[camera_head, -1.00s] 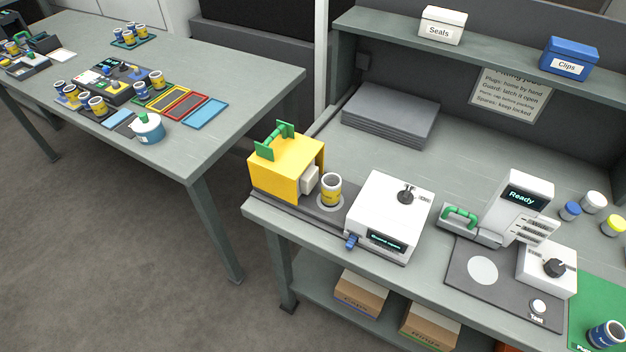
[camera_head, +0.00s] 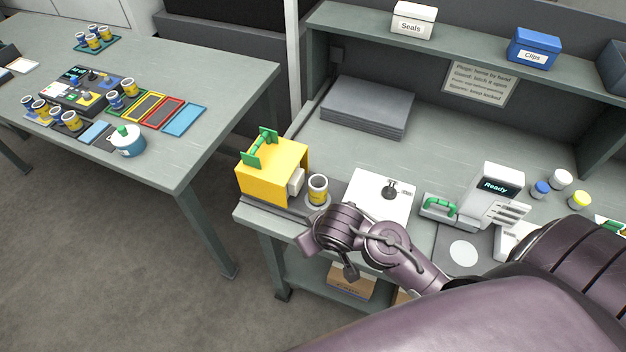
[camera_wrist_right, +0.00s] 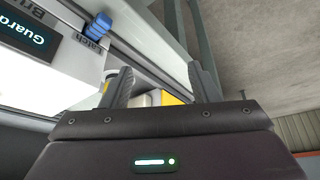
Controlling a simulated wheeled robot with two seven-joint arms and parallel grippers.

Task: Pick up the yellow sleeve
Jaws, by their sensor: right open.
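The yellow sleeve (camera_head: 318,189), a short upright cylinder with a dark band, stands on a round pad between the yellow box (camera_head: 268,180) and the white machine (camera_head: 376,190). My right arm reaches in from the right, low in front of the machine. Its gripper (camera_wrist_right: 162,85) is open and empty in the right wrist view. In the head view the arm's end is just below the sleeve, apart from it. In the wrist view the yellow box shows between the fingers, and the sleeve seems mostly hidden behind the left finger. My left gripper is out of view.
The machine's blue latch (camera_wrist_right: 98,25) juts out near the fingers. A grey stack (camera_head: 367,106) lies behind, and a Ready unit (camera_head: 497,190) stands to the right. The left table (camera_head: 215,100) holds several cups and trays. Bench space behind the machine is clear.

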